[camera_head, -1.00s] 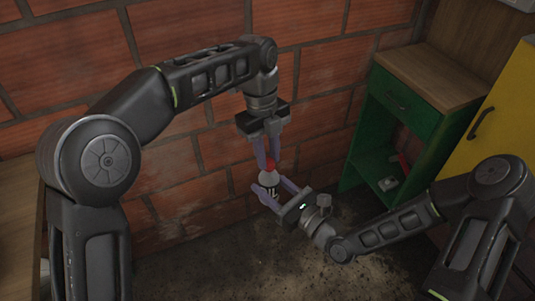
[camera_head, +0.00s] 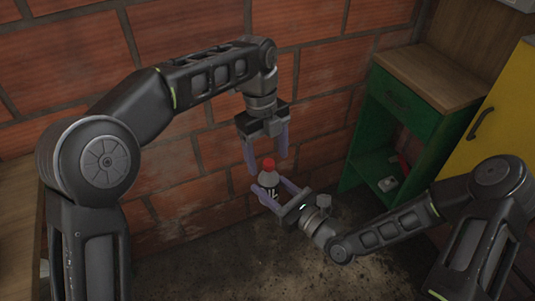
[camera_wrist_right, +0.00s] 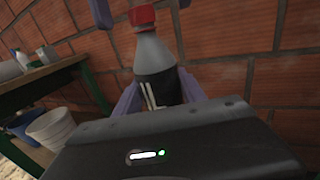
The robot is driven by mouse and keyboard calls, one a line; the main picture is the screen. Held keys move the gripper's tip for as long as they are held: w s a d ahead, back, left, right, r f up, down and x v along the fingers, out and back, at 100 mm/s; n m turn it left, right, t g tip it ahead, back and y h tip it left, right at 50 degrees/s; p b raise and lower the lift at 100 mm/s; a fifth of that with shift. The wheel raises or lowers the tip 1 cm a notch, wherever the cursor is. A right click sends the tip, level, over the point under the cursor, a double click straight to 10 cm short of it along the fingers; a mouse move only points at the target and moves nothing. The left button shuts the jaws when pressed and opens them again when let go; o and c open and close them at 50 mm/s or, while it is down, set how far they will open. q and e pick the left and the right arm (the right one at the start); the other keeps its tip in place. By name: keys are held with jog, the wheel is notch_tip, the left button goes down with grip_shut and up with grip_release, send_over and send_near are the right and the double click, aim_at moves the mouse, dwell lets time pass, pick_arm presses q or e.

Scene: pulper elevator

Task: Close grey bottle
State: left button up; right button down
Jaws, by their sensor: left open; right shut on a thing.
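The grey bottle (camera_head: 268,179) has a red cap (camera_head: 268,163) on its top and a dark lower part with white marks. It stands roughly upright in the air between the fingers of my right gripper (camera_head: 272,192), which is shut on it. In the right wrist view, the bottle (camera_wrist_right: 154,55) and its red cap (camera_wrist_right: 142,15) show up close. My left gripper (camera_head: 266,160) points down from above, with its fingers spread on either side of the cap and apart from it. Its fingertips also show at the top of the right wrist view.
A brick wall (camera_head: 200,190) stands behind both grippers. A green cabinet (camera_head: 400,105) with a wooden top and a yellow cabinet (camera_head: 505,110) stand at the right. The right wrist view shows a bench (camera_wrist_right: 40,72) and a white bucket (camera_wrist_right: 52,128) at the left.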

pick_arm(q)
jog(key=shift+n, duration=0.4)
